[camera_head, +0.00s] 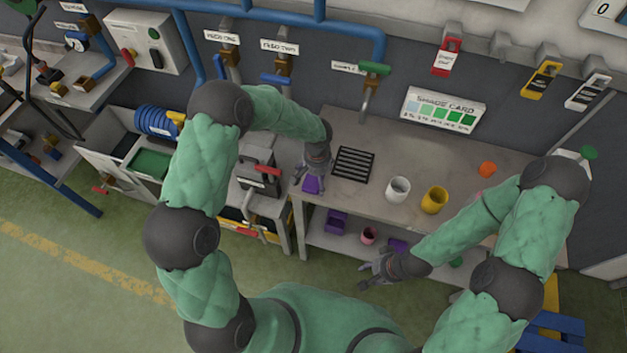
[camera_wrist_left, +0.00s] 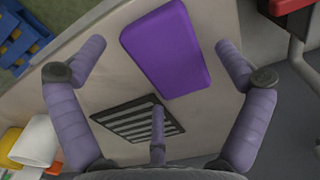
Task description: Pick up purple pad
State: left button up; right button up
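The purple pad (camera_wrist_left: 166,48) is a flat rounded block on the tabletop, near the table's left end. In the head view the pad (camera_head: 312,184) shows just below my left gripper (camera_head: 309,180). In the left wrist view my left gripper (camera_wrist_left: 158,70) is open, its fingers spread to both sides of the pad, with no finger seen touching it. My right gripper (camera_head: 370,272) is in front of the table, away from the pad, with its fingers apart and nothing seen between them.
A black slotted grate (camera_head: 353,164) lies beside the pad. A white cup (camera_head: 398,189), a yellow cup (camera_head: 434,199) and an orange piece (camera_head: 487,169) stand further right on the table (camera_head: 380,215). A lower shelf holds a purple bin (camera_head: 336,222) and a pink cup (camera_head: 368,236).

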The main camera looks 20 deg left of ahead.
aim_at(317, 181)
pick_arm(q)
jog(key=c, duration=0.8)
jog(key=shift+c, duration=0.2)
jog(key=shift+r, duration=0.25)
jog(key=r, duration=0.3)
jog(key=shift+s, duration=0.2)
jog(key=s+r, duration=0.9)
jog(key=s, duration=0.4)
jog(key=shift+s+d+r+p, duration=0.2)
jog(key=shift+s+r+p, duration=0.05)
jog(key=shift+s+p, duration=0.05)
